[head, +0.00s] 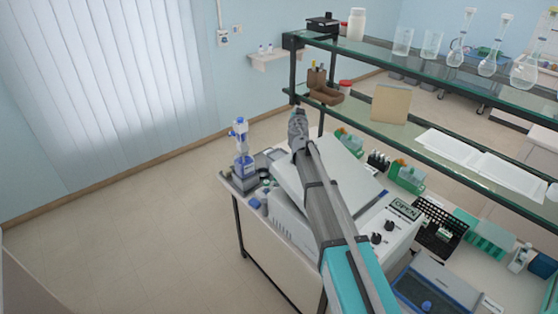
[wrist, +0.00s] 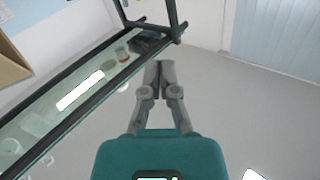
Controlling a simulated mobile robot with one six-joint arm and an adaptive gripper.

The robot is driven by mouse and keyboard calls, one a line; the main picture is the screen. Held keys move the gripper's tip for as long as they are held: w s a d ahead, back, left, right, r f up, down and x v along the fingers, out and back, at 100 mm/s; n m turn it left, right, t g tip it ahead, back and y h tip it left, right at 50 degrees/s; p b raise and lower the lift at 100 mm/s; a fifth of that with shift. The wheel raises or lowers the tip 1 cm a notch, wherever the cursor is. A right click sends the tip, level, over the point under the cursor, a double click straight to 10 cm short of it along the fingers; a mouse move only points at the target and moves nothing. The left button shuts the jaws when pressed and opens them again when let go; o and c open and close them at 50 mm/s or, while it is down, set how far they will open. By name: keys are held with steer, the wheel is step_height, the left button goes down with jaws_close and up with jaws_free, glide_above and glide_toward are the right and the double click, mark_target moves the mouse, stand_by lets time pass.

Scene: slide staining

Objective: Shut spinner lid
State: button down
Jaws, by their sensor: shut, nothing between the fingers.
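My gripper (head: 297,117) is shut and empty near the lid's far edge; contact cannot be made out. In the wrist view my gripper (wrist: 166,65) shows its fingers together, with floor beyond.
A glass shelf rack (head: 375,125) with glassware and a brown holder (head: 323,92) stands right of my gripper. Green racks, a black rack (head: 440,225) and a blue-grey box (head: 437,290) crowd the right. Open floor lies left.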

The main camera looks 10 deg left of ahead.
steer(key=s+a+f+m+g+h, duration=0.2)
steer(key=s+a+m+h, duration=0.1)
steer(key=s, duration=0.4)
steer(key=s+a+f+m+g+h+b, duration=0.1)
steer(key=s+a+f+m+g+h, duration=0.1)
steer(key=s, duration=0.5)
steer(key=s+a+f+m+g+h+b, duration=0.1)
steer(key=s+a+f+m+g+h, duration=0.1)
steer(key=s+a+m+h, duration=0.3)
steer(key=s+f, duration=0.1)
steer(key=s, duration=0.2)
steer(key=shift+a+f+m+h, duration=0.2)
steer(key=shift+m+h, duration=0.1)
steer(key=shift+h, duration=0.1)
steer(key=shift+w+d, duration=0.1)
steer(key=shift+w, duration=0.05)
steer(key=b, duration=0.3)
glide_above(278, 162)
steer(key=s+d, duration=0.1)
step_height(278, 162, down, 2)
steer(key=shift+f, duration=0.1)
steer(key=shift+w+d+f+b, duration=0.1)
steer(key=shift+w+f+b, duration=0.2)
steer(key=shift+f+b, duration=0.3)
steer(key=shift+w+a+f+b, duration=0.15)
steer(key=shift+a+f+b, duration=0.1)
steer(key=shift+f+b, duration=0.35)
steer(key=shift+w+a+f+b, duration=0.15)
steer(key=shift+a+f+b, duration=0.05)
steer(key=shift+f+b, duration=0.4)
